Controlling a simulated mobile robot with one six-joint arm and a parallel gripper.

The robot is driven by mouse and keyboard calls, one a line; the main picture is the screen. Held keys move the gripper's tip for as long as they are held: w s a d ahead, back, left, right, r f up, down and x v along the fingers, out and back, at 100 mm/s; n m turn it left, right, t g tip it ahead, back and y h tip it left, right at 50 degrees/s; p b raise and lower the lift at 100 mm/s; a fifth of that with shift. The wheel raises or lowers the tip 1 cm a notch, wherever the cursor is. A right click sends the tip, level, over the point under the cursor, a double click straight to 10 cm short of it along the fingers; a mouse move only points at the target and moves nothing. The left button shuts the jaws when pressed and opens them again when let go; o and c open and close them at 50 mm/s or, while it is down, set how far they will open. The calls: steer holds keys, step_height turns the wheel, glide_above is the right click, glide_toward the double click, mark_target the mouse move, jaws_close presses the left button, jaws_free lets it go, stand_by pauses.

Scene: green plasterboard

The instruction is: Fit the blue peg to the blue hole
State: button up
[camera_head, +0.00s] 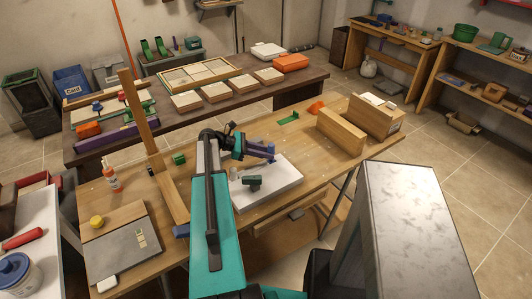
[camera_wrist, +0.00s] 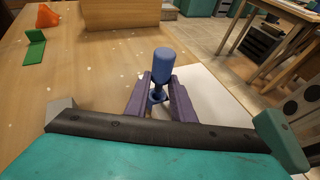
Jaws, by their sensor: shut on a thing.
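The blue peg (camera_head: 271,148) is held by my gripper (camera_head: 262,151) above the far edge of the white board (camera_head: 285,188). In the wrist view, the peg (camera_wrist: 163,66) stands up between the two purple fingers of my gripper (camera_wrist: 159,88), which are shut on its lower part. The white board (camera_wrist: 205,98) shows under and to the right of the fingers. A dark green piece (camera_head: 252,182) appears on or just above the board. I cannot make out the blue hole; my arm covers part of the board.
A wooden post (camera_head: 150,140) rises from the workbench left of my arm. Wooden blocks (camera_head: 341,131) and a box (camera_head: 378,115) stand at the bench's right end. A green bracket (camera_head: 289,118) and an orange piece (camera_head: 316,107) lie behind the board. Bare wood lies between them.

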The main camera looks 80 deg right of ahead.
steer(key=shift+f+b, duration=0.35)
steer(key=shift+f, duration=1)
steer(key=shift+r, duration=0.25)
steer(key=shift+r+p, duration=0.35)
steer(key=shift+p, duration=0.1)
steer(key=shift+r+p, duration=0.3)
steer(key=shift+r, duration=0.2)
steer(key=shift+f, duration=1.15)
stand_by(0.5)
steer(key=o, duration=1.1)
steer(key=shift+a+f, duration=0.1)
steer(key=shift+a, duration=0.05)
steer(key=shift+b, duration=0.3)
steer(key=shift+w, duration=0.1)
